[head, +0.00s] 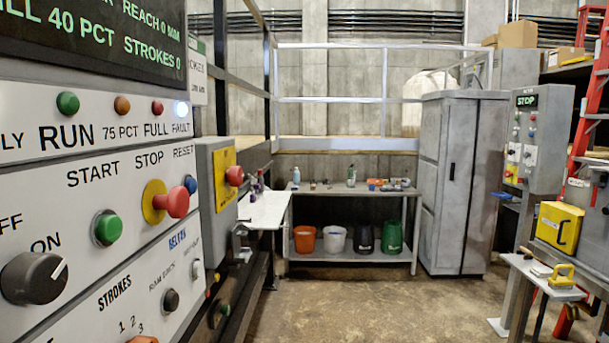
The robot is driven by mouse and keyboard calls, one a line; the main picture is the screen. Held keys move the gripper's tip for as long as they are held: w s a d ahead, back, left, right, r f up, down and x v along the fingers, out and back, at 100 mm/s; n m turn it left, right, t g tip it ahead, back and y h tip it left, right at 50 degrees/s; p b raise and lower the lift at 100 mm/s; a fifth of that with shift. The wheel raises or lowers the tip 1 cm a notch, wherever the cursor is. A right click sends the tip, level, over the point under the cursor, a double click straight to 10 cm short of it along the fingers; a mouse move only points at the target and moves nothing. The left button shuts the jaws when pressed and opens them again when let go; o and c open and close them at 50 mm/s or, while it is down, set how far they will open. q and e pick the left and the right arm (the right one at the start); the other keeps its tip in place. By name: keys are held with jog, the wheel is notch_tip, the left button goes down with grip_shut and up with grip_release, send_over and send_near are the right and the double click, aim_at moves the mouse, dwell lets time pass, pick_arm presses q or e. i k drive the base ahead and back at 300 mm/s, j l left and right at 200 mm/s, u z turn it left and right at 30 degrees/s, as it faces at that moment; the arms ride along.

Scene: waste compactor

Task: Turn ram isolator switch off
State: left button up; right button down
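A large black rotary knob (34,278) sits on the light grey control panel (100,215) at the lower left. OFF and ON are printed above it. Its white pointer line aims to the upper right, past the ON side. No label naming it as the ram isolator is readable, so I cannot tell if it is that switch. A separate grey control box (537,140) at the far right carries a STOP display, small buttons and switches too small to read. Neither of my grippers is in view.
The panel has a red stop button (177,204) with yellow collar, a green start button (107,229) and a lit fault lamp (181,109). A workbench (350,189) with buckets below and a grey cabinet (460,185) stand at the back. The middle floor is clear.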

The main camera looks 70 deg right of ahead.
aim_at(234, 176)
jog(key=z, duration=1.95)
jog(key=l, duration=0.25)
jog(key=i+l, duration=0.15)
jog(key=l+u, duration=0.05)
jog(key=l, duration=0.05)
